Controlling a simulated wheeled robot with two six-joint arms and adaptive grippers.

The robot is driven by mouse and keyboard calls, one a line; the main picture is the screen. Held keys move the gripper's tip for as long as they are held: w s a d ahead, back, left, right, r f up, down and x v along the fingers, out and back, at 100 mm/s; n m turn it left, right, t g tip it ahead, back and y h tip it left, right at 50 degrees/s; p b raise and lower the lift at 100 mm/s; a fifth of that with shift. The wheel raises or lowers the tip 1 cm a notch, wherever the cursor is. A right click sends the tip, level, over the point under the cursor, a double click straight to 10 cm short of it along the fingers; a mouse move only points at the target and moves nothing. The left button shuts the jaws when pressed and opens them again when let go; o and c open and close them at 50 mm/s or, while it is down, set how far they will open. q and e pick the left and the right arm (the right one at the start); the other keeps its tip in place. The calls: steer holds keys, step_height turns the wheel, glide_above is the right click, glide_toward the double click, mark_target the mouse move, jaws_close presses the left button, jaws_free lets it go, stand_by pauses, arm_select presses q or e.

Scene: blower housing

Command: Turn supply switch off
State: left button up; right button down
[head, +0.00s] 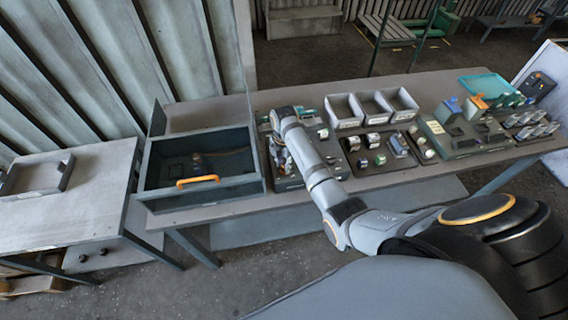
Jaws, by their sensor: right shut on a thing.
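My right arm reaches from the lower right across the bench. Its gripper (279,153) is small and partly hidden by the wrist, low over a dark tray (290,184) of small parts just right of the open drawer box. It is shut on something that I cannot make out. I cannot pick out a supply switch with certainty. A dark box with small orange marks (538,86) stands at the far right end of the bench, away from the gripper. My left gripper is not in view.
A dark open box with an orange handle (198,181) sits at the bench's left. White bins (344,110), trays of small parts (380,155) and blue and orange pieces (478,102) fill the right side. A grey side table (90,205) stands at left.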

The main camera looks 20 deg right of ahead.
mark_target(284, 166)
steer(key=shift+n, duration=1.1)
steer(key=c, duration=1)
jaws_free()
steer(key=shift+r, duration=0.25)
step_height(284, 166, up, 7)
